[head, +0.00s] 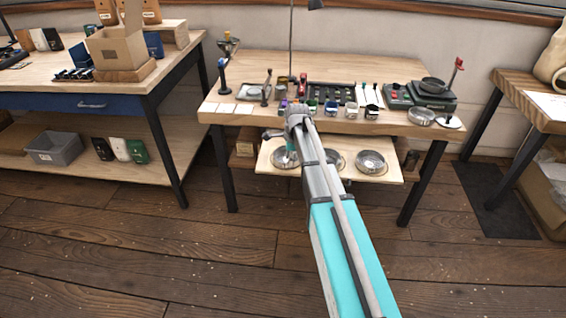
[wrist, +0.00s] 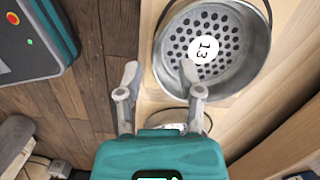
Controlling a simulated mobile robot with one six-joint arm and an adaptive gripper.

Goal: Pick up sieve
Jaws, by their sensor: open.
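A round metal sieve (wrist: 212,45) with a perforated bottom and a white disc marked 13 fills the upper right of the wrist view. It rests on a pale wooden shelf. My gripper (wrist: 160,72) is open and empty. Its right finger overlaps the sieve's near-left part, while its left finger shows over the floor beyond the shelf edge. I cannot tell the height between fingers and sieve. In the head view, round metal pans (head: 371,162) sit on the lower shelf (head: 392,176). My arm hides most of my gripper and part of the shelf there.
The worktable (head: 225,108) above the shelf carries small jars, a dark tray and a scale (head: 432,95). Its dark legs flank the shelf. Another metal rim (wrist: 172,117) shows beyond my gripper body. The floor in front is clear.

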